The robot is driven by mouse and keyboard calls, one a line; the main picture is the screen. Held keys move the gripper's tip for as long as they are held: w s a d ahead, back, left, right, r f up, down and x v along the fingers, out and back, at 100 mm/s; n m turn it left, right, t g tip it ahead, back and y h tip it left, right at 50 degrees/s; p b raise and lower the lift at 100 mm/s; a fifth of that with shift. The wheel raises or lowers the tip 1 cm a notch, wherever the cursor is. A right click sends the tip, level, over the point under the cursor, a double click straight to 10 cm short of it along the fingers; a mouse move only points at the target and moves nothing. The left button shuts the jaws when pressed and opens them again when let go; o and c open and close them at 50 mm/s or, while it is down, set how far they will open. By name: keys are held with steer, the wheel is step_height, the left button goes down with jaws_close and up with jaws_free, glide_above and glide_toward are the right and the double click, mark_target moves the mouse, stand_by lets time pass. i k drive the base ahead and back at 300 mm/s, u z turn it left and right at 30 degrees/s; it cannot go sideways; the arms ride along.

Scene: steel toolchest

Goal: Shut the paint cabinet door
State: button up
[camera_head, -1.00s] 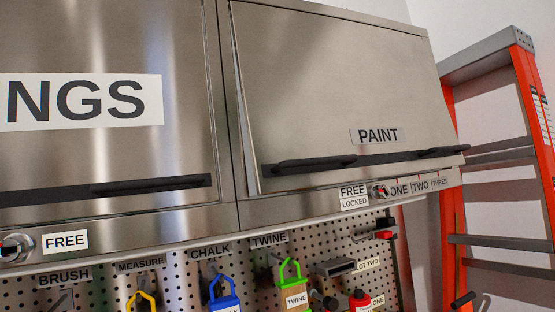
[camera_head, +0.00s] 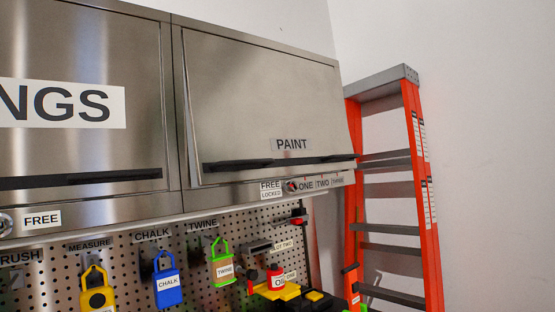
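The paint cabinet door (camera_head: 262,105) is a steel panel with a PAINT label and a dark handle bar (camera_head: 275,162) along its lower edge. It is hinged at the top and stands slightly ajar, its lower edge tilted out from the cabinet frame with a narrow gap along its left side. Below it is a lock (camera_head: 291,186) beside FREE and LOCKED labels. My gripper is not in view.
A neighbouring steel door (camera_head: 80,60) to the left looks closed. An orange ladder (camera_head: 418,200) stands right, against a bare wall.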

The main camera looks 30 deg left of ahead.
mark_target(256, 113)
steer(key=z, duration=0.05)
steer(key=i, duration=1)
steer(key=u, duration=0.05)
